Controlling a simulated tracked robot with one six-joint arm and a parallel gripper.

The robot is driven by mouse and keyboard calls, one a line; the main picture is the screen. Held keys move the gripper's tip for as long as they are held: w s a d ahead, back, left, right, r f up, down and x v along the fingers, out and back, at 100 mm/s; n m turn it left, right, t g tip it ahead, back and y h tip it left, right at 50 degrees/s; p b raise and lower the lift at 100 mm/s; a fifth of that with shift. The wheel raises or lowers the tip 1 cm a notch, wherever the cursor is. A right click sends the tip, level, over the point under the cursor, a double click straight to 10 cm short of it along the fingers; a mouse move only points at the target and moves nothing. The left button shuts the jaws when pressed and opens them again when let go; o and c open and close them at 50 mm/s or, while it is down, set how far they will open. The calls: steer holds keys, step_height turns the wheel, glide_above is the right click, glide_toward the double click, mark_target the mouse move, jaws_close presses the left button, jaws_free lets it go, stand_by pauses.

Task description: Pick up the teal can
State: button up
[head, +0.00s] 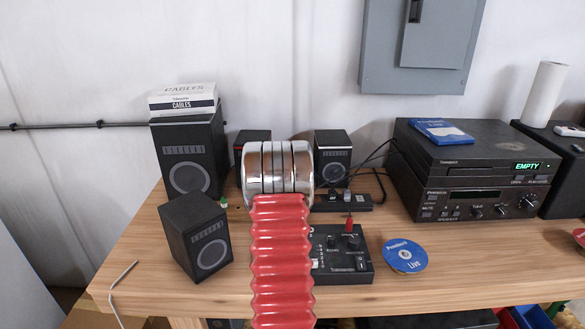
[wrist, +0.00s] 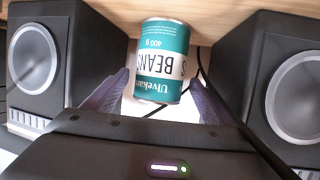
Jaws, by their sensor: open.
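The teal can (wrist: 163,55) has a teal label with a white band reading "BEANS". It shows in the wrist view at upper middle, its lettering upside down there. My gripper (wrist: 158,82) is open, with one dark finger on each side of the can's lower part in the picture. Small gaps seem to remain between the fingers and the can; I cannot tell whether either one touches. In the head view I make out neither the can nor the gripper; my arm covers the middle of the table there.
Black speakers flank the can closely in the wrist view, on the left (wrist: 45,60) and right (wrist: 285,80). In the head view, a front speaker (head: 197,237), a black control box (head: 340,262), a disc (head: 404,255) and a stereo stack (head: 470,165) occupy the wooden table (head: 450,272).

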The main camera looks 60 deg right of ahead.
steer(key=shift+r, duration=0.1)
steer(key=c, duration=1.5)
